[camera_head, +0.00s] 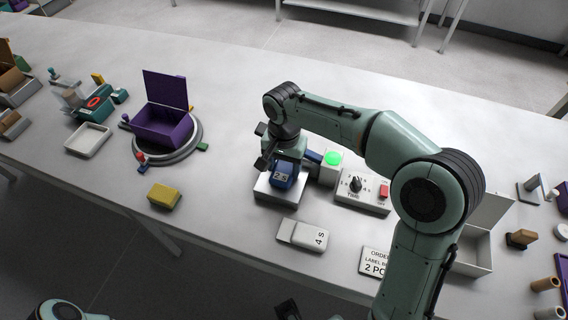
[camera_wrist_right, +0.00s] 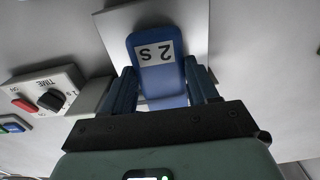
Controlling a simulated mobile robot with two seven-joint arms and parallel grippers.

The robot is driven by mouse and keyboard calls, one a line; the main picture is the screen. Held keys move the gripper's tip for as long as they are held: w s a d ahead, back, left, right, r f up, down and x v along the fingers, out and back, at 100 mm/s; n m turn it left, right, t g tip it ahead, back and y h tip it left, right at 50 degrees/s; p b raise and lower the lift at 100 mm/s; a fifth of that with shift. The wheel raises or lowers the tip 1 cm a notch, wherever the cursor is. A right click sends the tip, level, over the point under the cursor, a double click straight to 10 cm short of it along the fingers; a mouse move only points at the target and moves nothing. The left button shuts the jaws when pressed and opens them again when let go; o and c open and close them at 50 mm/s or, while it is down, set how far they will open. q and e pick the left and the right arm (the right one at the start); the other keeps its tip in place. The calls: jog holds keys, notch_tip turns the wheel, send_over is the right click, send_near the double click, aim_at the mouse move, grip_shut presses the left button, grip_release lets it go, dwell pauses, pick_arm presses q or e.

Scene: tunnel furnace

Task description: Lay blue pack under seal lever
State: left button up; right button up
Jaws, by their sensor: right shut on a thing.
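The blue pack (camera_head: 284,173), labelled "2 S", is between the fingers of my right gripper (camera_head: 276,160), which is shut on it. In the right wrist view the blue pack (camera_wrist_right: 152,75) sits between both fingers of the gripper (camera_wrist_right: 162,88). The pack is over a pale metal plate (camera_head: 268,194); I cannot tell whether it touches it. A dark blue bar (camera_head: 313,157) shows beside the gripper; I cannot tell whether it is the seal lever, which is otherwise hidden. A dark part at the bottom edge looks like my left gripper (camera_head: 287,310), mostly cut off.
A lit green button block (camera_head: 331,167) and a TIME control box (camera_head: 363,192) with a dial and red switch stand right of the plate. A white "4 S" pack (camera_head: 302,235) and a yellow block (camera_head: 164,196) lie nearby. A purple box (camera_head: 160,124) stands on a round turntable.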

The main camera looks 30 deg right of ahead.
jog(key=o, duration=1.4)
pick_arm(q)
jog(key=shift+r, duration=0.1)
notch_tip(320, 180, up, 6)
jog(key=w+p, duration=0.2)
jog(key=p, duration=0.3)
jog(key=shift+w, duration=0.2)
pick_arm(e)
jog(key=shift+r, duration=3.5)
pick_arm(q)
jog(key=shift+f, duration=0.2)
